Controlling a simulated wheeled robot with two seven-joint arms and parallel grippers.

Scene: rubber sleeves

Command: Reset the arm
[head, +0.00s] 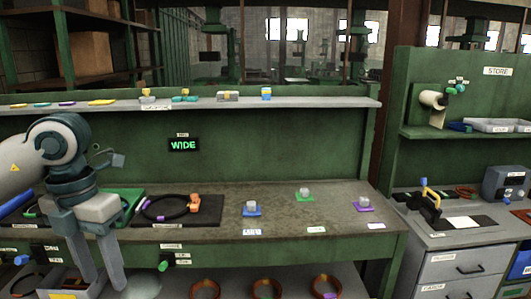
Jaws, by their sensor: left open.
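My left arm comes in from the left in the head view. Its gripper (101,284) hangs pointing down in front of the green workbench (275,238), at the left. Its two long grey fingers are apart, and I see nothing held between them. The fingertips are near the bottom edge of the picture. The arm hides part of the bench's left side. My right arm and gripper do not show.
Just right of my gripper, a black ring (167,208) lies on a dark mat. Small blue (252,211), green (304,195) and purple (364,205) pads bear grey pieces. Orange-brown rings (267,289) lie below the bench. A second bench with drawers (463,266) stands right.

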